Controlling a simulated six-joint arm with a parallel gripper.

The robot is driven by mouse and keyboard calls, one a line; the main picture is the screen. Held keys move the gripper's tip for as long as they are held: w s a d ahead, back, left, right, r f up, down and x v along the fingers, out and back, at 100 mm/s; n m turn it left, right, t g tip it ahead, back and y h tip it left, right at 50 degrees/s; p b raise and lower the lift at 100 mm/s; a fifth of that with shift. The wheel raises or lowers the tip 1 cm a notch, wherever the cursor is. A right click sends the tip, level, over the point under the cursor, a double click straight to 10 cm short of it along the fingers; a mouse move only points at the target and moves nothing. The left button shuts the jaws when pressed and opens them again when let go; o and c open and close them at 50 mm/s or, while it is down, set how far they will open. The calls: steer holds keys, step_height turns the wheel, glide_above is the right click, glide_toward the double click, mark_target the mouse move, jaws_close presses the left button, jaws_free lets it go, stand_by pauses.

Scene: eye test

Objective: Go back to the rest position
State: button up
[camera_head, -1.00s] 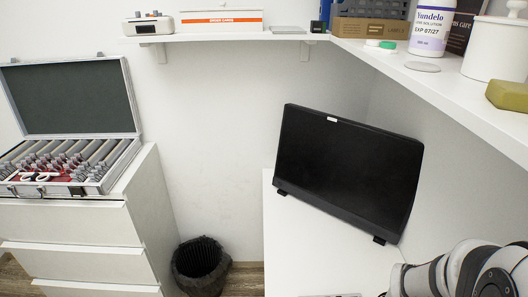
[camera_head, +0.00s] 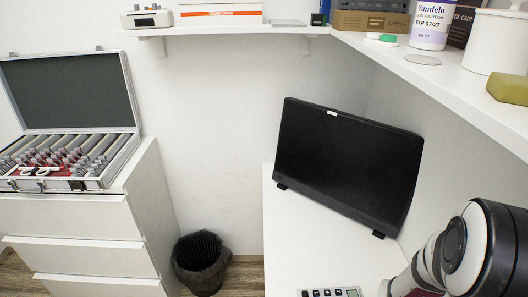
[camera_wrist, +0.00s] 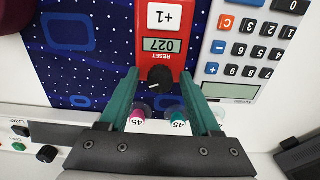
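My gripper (camera_wrist: 160,74) shows in the wrist view with two teal fingers spread apart. It is open, with nothing pinched between the fingertips. Below the fingertips is a red counter (camera_wrist: 164,45) reading 027, with a white +1 key and a black knob. Two small capped items, one pink (camera_wrist: 138,112) and one teal (camera_wrist: 178,114), show between the fingers, each by a label reading 45; they look to be below the gripper. In the head view, my arm is at the lower right and the gripper is out of frame.
A calculator (camera_wrist: 236,91) lies right of the counter, on or beside a blue patterned surface (camera_wrist: 107,50). A black monitor (camera_head: 347,165) stands on the white desk (camera_head: 284,240). A wall shelf (camera_head: 466,95) holds a bottle (camera_head: 431,25). An open case (camera_head: 68,100) sits on drawers; a bin (camera_head: 200,264) stands between.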

jaws_close()
stand_by(0.3)
steer(key=m, duration=0.6)
steer(key=shift+m, duration=0.3)
steer(key=m, duration=0.4)
steer(key=shift+o, duration=0.4)
jaws_free()
